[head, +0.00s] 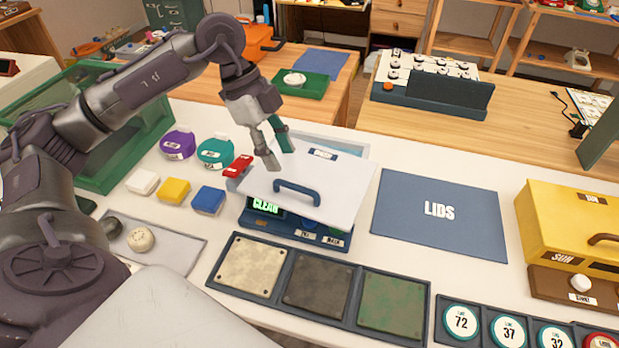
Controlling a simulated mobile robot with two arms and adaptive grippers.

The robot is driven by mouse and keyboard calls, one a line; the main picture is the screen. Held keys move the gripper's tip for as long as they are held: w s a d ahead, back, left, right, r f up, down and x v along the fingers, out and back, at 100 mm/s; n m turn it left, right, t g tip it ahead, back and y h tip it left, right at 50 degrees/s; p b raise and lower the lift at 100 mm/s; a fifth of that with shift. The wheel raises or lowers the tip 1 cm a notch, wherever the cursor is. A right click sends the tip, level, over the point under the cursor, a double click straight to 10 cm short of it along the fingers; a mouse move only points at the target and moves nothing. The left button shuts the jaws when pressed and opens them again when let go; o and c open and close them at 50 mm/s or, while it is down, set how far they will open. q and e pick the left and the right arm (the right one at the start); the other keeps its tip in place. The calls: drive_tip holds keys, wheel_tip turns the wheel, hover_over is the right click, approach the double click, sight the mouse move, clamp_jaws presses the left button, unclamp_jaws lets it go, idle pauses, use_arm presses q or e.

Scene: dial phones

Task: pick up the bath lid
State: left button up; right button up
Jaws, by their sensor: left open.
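The bath lid (325,180) is a pale grey panel with a dark blue arched handle (298,190) near its front edge. It lies over the bath (247,216), a blue-based box with a lit green "CLEAN" display. The lid looks slightly askew, and a pale rim of the bath shows behind it. My left gripper (281,158) is open and points down over the back left part of the lid, behind and left of the handle. It holds nothing. I cannot tell whether its fingertips touch the lid. My right gripper is not in view.
A blue mat marked "LIDS" (438,240) lies bare to the right. In front is a tray of three square plates (318,326). Colored blocks, round containers and a red piece (238,166) sit left of the bath. A yellow box (570,220) stands at right.

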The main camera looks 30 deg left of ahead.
sight(295, 185)
use_arm(q)
drive_tip(key=p+x, duration=0.1)
drive_tip(key=x, duration=0.8)
clamp_jaws()
